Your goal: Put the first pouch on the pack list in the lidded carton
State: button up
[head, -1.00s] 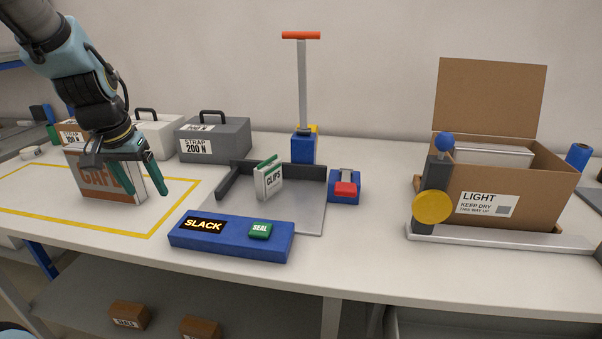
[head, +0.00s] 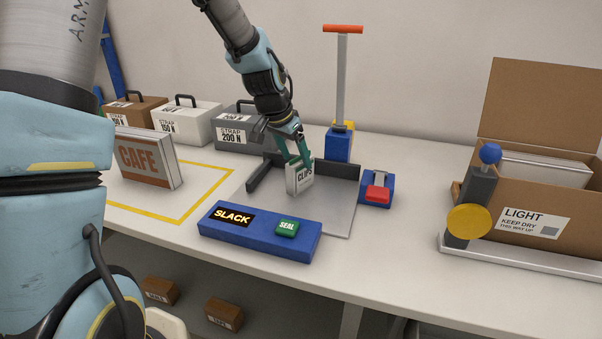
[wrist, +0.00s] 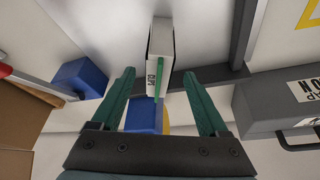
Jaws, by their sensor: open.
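A small white pouch-like pack marked CLIPS (head: 299,181), with green on it, stands upright on the grey plate (head: 330,212). My gripper (head: 294,158) is open just above it, fingers pointing down. In the wrist view the pack (wrist: 160,42) shows between and beyond the two green fingertips (wrist: 160,76); I cannot tell whether they touch it. A larger pack marked CAFE (head: 148,160) stands inside the yellow outline at left. The brown carton (head: 566,215) at right, labelled LIGHT, has its lid (head: 532,105) raised and a pale block (head: 545,172) inside. No pack list is legible.
A blue panel (head: 256,243) reads SLACK beside a green SEAL button (head: 287,228). A blue post with a red-topped handle (head: 342,95) stands behind the plate, and a red-button box (head: 377,188) at its right. Weighted cases (head: 186,122) line the back left. A yellow-disc lever (head: 470,220) fronts the carton.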

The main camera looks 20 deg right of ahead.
aim_at(298, 160)
jog(key=shift+p+x, duration=0.75)
jog(key=shift+x, duration=1.45)
jog(key=shift+d, duration=0.1)
grip_shut()
